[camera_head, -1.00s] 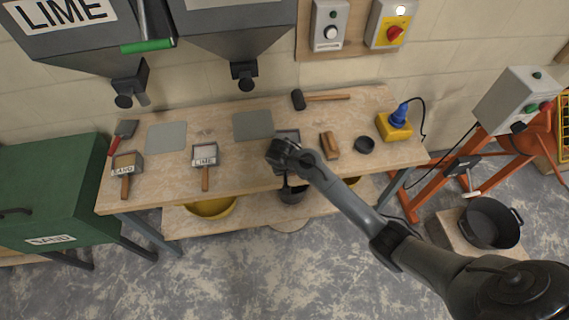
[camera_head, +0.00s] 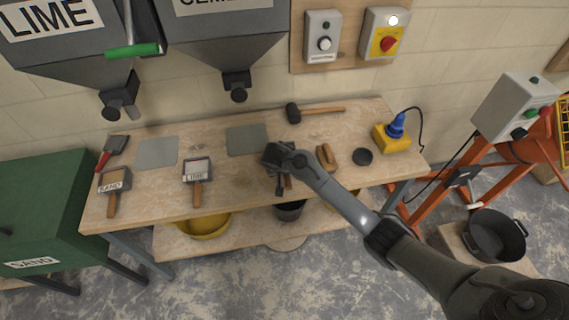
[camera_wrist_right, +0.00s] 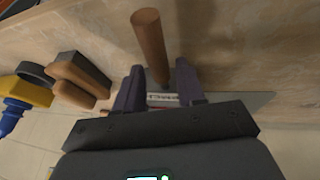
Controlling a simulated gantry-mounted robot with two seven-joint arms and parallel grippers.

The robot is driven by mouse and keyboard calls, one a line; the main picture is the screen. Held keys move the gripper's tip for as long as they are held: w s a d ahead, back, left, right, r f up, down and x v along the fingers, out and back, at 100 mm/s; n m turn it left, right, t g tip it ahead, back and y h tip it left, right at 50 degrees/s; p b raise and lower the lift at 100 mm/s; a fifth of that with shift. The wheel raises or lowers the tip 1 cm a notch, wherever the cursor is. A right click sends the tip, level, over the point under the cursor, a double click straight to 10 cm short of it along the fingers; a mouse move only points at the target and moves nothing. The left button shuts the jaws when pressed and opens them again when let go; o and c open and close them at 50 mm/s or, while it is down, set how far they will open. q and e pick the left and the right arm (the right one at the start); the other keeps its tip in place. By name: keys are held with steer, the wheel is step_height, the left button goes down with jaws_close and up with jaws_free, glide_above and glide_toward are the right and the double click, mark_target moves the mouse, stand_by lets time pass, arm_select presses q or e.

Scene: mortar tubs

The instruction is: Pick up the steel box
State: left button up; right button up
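Two small steel boxes with wooden handles and labels lie on the workbench in the head view: SAND (camera_head: 115,180) at the left and LIME (camera_head: 197,169) left of the middle. My right gripper (camera_head: 279,184) is over the bench, hiding most of a third steel box. In the right wrist view, that box's wooden handle (camera_wrist_right: 151,45) lies between the two spread fingers (camera_wrist_right: 160,84), with a gap visible on each side. Part of its label (camera_wrist_right: 162,98) shows between the fingers, but I cannot read it. My left gripper is out of view.
A mallet (camera_head: 315,112) and flat grey plates (camera_head: 247,139) lie behind. Hoppers (camera_head: 225,45) hang above the bench's back.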

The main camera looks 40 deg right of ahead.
steer(key=shift+b+x, duration=0.4)
steer(key=shift+x, duration=1.4)
steer(key=shift+s, duration=0.1)
steer(key=shift+c, duration=0.2)
jaws_close()
steer(key=shift+r, duration=0.15)
